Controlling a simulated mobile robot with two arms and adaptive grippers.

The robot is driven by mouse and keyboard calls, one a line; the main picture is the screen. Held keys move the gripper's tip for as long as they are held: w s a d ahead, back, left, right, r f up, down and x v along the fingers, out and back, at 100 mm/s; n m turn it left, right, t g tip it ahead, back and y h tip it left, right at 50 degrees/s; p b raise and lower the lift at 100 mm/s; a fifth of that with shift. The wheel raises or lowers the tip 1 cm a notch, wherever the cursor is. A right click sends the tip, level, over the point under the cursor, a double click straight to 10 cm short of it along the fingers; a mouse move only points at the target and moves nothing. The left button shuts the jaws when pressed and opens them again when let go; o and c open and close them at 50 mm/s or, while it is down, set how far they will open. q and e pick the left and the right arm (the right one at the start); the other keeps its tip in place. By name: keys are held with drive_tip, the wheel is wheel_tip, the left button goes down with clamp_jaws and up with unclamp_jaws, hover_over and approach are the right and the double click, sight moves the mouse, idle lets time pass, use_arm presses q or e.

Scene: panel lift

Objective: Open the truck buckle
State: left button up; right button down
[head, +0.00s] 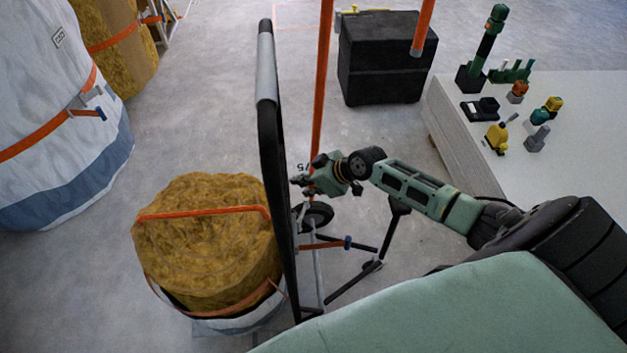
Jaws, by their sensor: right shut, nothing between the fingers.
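A black hand truck (272,150) stands upright in the middle, with a roll of yellow-brown insulation (205,245) on its left side. An orange strap (200,213) runs around the roll. On the right side of the truck, a short orange strap piece carries what looks like the buckle, with a small blue part (347,243). My right gripper (299,186) reaches in from the right. It is shut and empty, close beside the truck's frame and above the buckle. Whether it touches the frame cannot be told. My left gripper is out of view.
An orange pole (322,80) rises behind my right gripper. A black case (386,58) stands on the floor behind. A pale panel stack (560,130) at right holds several tools. A large strapped white bag (60,150) stands at left. Grey floor between is clear.

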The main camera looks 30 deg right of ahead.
drive_tip(key=x, duration=0.2)
drive_tip(key=shift+w+a+f+b, duration=0.2)
drive_tip(key=shift+w+f+b, duration=0.05)
drive_tip(key=shift+b, duration=0.05)
drive_tip(key=shift+s+d+m+p, duration=0.2)
drive_tip(key=shift+d+m+p, duration=0.15)
drive_tip(key=shift+p, duration=0.55)
drive_tip(key=shift+h, duration=0.3)
